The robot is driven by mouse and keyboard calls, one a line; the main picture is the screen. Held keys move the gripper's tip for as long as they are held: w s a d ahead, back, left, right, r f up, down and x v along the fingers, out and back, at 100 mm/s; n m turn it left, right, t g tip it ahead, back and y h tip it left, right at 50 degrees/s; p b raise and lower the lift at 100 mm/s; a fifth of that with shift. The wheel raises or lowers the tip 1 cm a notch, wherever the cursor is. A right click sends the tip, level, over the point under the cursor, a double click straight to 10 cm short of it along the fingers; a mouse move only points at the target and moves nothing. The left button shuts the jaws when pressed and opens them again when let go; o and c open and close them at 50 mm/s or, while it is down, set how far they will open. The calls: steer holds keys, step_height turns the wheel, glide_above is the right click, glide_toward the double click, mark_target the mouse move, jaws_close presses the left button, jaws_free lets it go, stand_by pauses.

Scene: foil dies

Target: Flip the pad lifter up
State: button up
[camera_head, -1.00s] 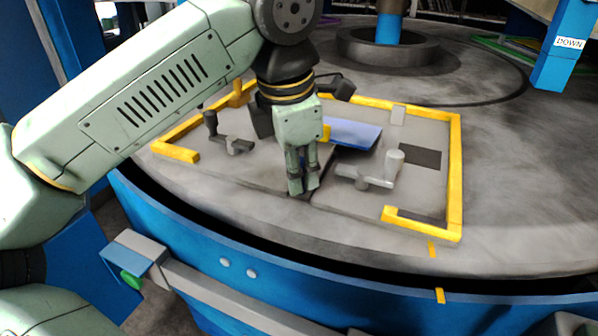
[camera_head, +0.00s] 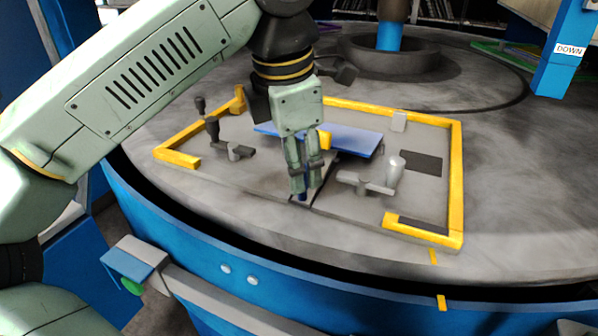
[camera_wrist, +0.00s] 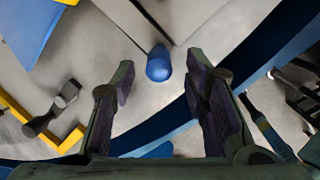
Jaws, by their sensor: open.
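A blue rounded knob (camera_wrist: 158,66) sits between my fingertips in the wrist view; it looks like the end of the pad lifter. My gripper (camera_head: 305,182) points down there, open. In the wrist view, my gripper (camera_wrist: 161,78) has its fingers apart on either side of the knob, with visible space on both sides. A flat blue panel (camera_head: 350,139) lies behind the gripper; it also shows in the wrist view (camera_wrist: 38,30). The rest of the lifter is mostly hidden.
A yellow frame (camera_head: 456,180) borders the plates on the round grey table. The table's blue rim (camera_head: 330,285) is in front.

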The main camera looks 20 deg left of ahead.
steer(key=v, duration=0.4)
steer(key=shift+r, duration=0.1)
steer(key=shift+s, duration=0.1)
stand_by(0.3)
